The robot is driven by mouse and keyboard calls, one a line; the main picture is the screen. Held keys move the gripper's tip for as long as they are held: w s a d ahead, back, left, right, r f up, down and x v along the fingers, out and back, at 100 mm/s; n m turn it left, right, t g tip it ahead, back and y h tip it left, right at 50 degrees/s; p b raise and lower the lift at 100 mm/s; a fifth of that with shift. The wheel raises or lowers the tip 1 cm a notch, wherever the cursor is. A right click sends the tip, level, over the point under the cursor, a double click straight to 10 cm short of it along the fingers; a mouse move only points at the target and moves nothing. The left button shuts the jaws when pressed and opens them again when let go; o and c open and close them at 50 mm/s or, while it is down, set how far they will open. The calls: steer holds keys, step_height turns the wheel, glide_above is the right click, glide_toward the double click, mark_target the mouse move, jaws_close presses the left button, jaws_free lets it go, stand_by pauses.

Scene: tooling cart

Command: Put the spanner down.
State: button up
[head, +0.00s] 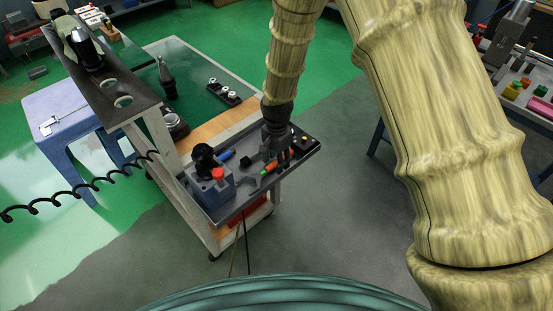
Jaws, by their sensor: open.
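A grey spanner (249,182) appears to lie on the dark tray (238,208) of the tooling cart, with one end showing left of the orange and green tool (268,169). The rest of the spanner is hard to make out against the tray. My gripper (276,157) points down over the right half of the tray, to the right of the spanner's visible end. Its fingers are open. They hide part of the tray, and I cannot tell whether they touch anything there.
A blue-grey box (211,190) with a red button stands at the tray's left end. A blue marker (228,155), a black block (246,162) and a black and yellow item (302,141) also lie on the tray. A raised shelf (113,90) stands at left.

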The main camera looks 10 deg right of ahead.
step_height(320, 180, up, 12)
stand_by(0.6)
steer(key=shift+d, duration=0.15)
